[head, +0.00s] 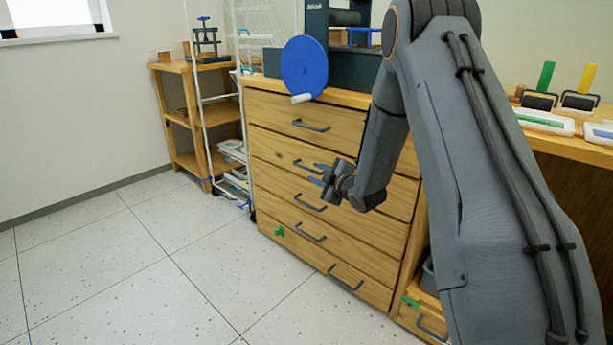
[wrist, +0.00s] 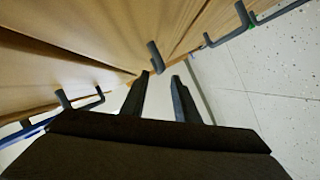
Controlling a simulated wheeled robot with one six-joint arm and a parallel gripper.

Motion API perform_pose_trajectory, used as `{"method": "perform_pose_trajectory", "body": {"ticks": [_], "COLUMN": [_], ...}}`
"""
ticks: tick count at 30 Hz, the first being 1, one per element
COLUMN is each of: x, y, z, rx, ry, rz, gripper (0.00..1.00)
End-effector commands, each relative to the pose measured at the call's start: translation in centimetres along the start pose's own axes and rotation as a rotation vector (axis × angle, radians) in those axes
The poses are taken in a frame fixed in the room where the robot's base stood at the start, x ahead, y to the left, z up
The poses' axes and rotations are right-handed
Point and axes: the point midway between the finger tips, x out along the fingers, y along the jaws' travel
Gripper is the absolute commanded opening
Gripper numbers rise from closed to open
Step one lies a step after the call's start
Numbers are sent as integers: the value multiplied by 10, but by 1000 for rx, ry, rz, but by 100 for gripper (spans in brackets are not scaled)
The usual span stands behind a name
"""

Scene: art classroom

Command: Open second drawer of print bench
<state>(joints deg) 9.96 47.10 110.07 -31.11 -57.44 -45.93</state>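The print bench (head: 265,115) is a wooden chest with a stack of drawers, each with a dark grey bar handle. The drawer fronts look flush and shut. The second drawer's handle (head: 303,165) is partly hidden by my gripper (head: 318,174), which is right in front of it. In the wrist view, the two dark fingers of my gripper (wrist: 159,75) are apart, with nothing held. A handle (wrist: 154,55), apparently the second drawer's, lies just beyond and between the fingertips. I cannot tell whether they touch it.
The top drawer's handle (head: 311,126) and the third drawer's handle (head: 310,203) are close above and below. A blue wheel (head: 304,67) overhangs the bench top. A white wire rack (head: 235,135) stands at left. Open tiled floor (head: 150,270) lies in front.

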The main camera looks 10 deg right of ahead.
Motion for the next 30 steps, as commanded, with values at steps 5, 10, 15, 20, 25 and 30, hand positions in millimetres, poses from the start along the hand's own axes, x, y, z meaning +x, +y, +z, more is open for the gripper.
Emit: {"method": "perform_pose_trajectory", "body": {"ticks": [5, 10, 15, 20, 25, 30], "x": [22, 49, 68, 75, 75, 75], "y": [-1, -2, -1, -1, 0, 0], "z": [0, 0, 1, 0, 0, 0], "rx": [-3, -2, 0, 0, 1, 0], "ry": [4, 3, 1, 1, 0, 0], "rz": [2, 0, 1, 1, 0, 0], "gripper": [28, 28, 28, 28, 28, 11]}}
